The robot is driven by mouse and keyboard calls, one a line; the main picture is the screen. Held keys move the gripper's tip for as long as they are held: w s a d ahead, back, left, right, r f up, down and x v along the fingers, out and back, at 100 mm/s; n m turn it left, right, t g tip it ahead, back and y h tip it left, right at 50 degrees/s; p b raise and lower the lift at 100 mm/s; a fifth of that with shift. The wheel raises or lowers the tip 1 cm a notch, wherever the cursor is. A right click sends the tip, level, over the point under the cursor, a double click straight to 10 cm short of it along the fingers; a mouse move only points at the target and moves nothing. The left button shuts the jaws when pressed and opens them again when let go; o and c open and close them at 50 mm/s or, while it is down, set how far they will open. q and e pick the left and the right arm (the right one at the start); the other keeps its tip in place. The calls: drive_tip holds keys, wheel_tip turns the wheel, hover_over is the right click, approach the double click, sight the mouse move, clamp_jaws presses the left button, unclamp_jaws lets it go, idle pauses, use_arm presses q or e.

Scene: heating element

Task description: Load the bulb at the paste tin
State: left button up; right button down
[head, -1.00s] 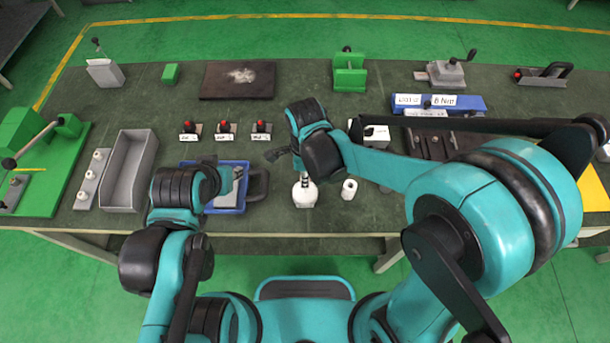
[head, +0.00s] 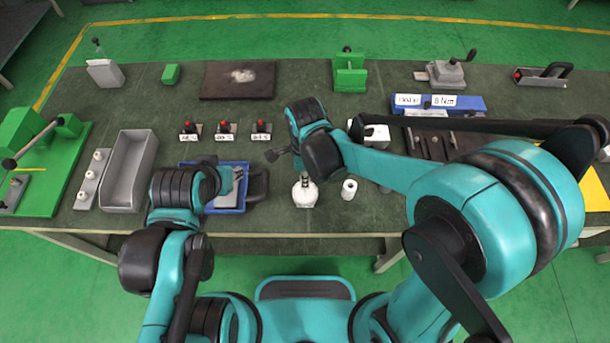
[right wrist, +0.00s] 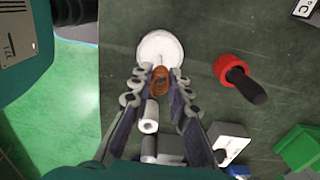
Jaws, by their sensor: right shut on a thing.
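The paste tin (head: 305,195) is a round white tin near the front edge of the bench, just in front of my right wrist. In the right wrist view the white tin (right wrist: 158,46) lies just past the fingertips. My right gripper (right wrist: 160,78) is shut on the orange-brown bulb (right wrist: 160,80). A short pale stem runs from the bulb toward the tin; whether its tip touches the paste I cannot tell. In the head view my right arm mostly hides the bulb. My left gripper (head: 236,173) is over the blue tray (head: 240,207); its fingers are unclear.
A white cylinder (head: 349,189) stands close right of the tin. Several red-topped items (head: 224,129) stand behind the blue tray. A long grey bin (head: 127,172) is at left. The bench between the dark board (head: 238,82) and the red-topped items is clear.

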drive_tip(key=shift+r+p, duration=2.45)
drive_tip(key=shift+r, duration=0.95)
drive_tip(key=shift+f, duration=0.15)
